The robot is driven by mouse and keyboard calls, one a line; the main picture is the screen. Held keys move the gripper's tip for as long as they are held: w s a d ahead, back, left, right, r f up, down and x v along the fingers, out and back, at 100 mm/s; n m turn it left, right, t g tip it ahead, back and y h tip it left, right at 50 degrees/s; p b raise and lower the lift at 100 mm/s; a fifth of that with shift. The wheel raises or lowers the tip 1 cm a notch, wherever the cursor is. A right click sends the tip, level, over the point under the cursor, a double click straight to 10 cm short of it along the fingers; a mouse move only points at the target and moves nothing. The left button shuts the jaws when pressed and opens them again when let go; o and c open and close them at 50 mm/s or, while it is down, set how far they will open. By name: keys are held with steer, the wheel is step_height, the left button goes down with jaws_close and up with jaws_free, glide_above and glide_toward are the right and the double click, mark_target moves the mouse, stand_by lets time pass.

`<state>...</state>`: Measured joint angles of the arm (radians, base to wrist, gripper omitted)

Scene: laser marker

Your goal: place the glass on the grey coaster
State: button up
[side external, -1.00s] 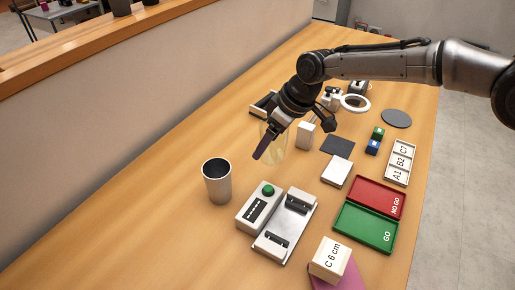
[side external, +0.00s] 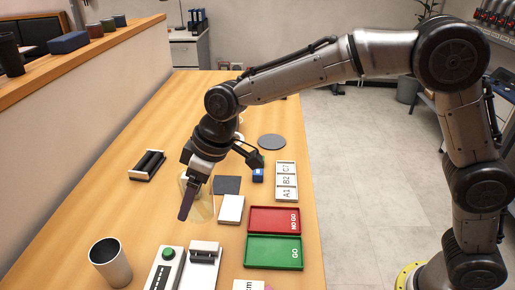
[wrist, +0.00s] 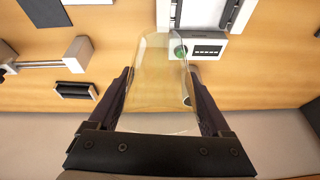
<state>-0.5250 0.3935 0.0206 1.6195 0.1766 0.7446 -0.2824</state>
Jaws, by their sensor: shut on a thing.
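My gripper (side external: 196,204) is shut on the clear, faintly yellow glass (side external: 205,206). In the wrist view the glass (wrist: 158,82) sits between the two dark fingers of my gripper (wrist: 159,88). In the side view one finger covers part of it. I cannot tell whether its base touches the table. A round grey disc (side external: 271,142) lies flat on the table farther back, and a dark grey square pad (side external: 227,185) lies just behind and right of the glass. Both look bare; I cannot tell for certain which is the coaster.
A white block (side external: 231,209) lies right of the glass. A metal cup (side external: 110,262) and a green-button box (side external: 166,268) stand in front.

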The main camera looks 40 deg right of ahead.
steer(key=w+d+m+t+h, duration=0.1)
steer(key=w+d+m, duration=0.2)
steer(key=d, duration=0.7)
steer(key=w+d+m+h, duration=0.1)
steer(key=w+d+m, duration=0.25)
steer(key=d, duration=0.65)
steer(key=d+r+m+h, duration=0.15)
steer(key=d+m, duration=0.25)
steer(key=d, duration=1.6)
glide_toward(274, 141)
steer(key=shift+w+a+f+t, duration=0.1)
steer(key=shift+w+a+t, duration=0.05)
steer(key=shift+w+t, duration=0.15)
steer(key=shift+w+f, duration=0.2)
steer(key=shift+f, duration=1.65)
steer(key=shift+f, duration=0.15)
